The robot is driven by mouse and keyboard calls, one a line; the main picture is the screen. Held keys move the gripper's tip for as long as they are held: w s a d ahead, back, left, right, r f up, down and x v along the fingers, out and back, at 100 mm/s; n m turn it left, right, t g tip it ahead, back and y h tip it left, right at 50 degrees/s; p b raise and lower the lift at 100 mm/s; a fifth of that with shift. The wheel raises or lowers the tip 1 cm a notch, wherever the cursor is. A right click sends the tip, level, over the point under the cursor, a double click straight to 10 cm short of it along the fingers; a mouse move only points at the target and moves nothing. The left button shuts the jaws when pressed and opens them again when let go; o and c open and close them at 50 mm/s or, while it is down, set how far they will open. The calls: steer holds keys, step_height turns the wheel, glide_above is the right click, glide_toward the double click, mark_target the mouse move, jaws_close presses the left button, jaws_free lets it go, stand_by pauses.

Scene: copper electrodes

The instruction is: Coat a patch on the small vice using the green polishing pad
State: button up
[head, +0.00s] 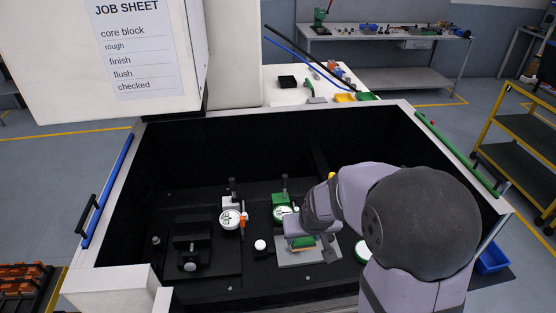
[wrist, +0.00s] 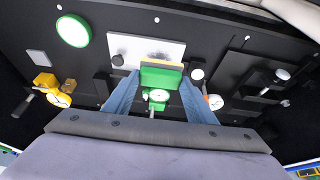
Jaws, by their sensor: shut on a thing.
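The green polishing pad (head: 302,242) is a green block with a yellowish edge layer. It also shows in the wrist view (wrist: 161,77). My gripper (wrist: 156,88) is shut on it, with a blue-grey finger on either side. The pad is over or beside a light grey plate (head: 292,258); I cannot tell whether they touch. In the wrist view this plate (wrist: 125,45) bears a dark smudge near the pad. A black vice (head: 192,242) with a silver knob stands at the left of the work area, well apart from my gripper. It shows at the right in the wrist view (wrist: 268,88).
A white dial with an orange part (head: 232,219) and a green-framed dial (head: 281,213) stand behind the plate. A white ball-topped post (head: 260,245) stands between vice and plate. Raised walls with a light rim (head: 135,165) enclose the black floor.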

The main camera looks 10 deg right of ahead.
steer(key=w+a+f+n+y+b, duration=0.1)
steer(key=w+a+n, duration=0.2)
steer(key=a, duration=0.6)
steer(key=w+a+f+n+y+b, duration=0.1)
steer(key=w+a+n, duration=0.2)
steer(key=w+a, duration=0.4)
steer(key=w+a+f+n+g+y+b, duration=0.1)
steer(key=w+a+n, duration=0.2)
steer(key=a, duration=0.9)
steer(key=shift+w+f, duration=0.15)
steer(key=shift+w, duration=0.9)
steer(key=shift+a, duration=0.1)
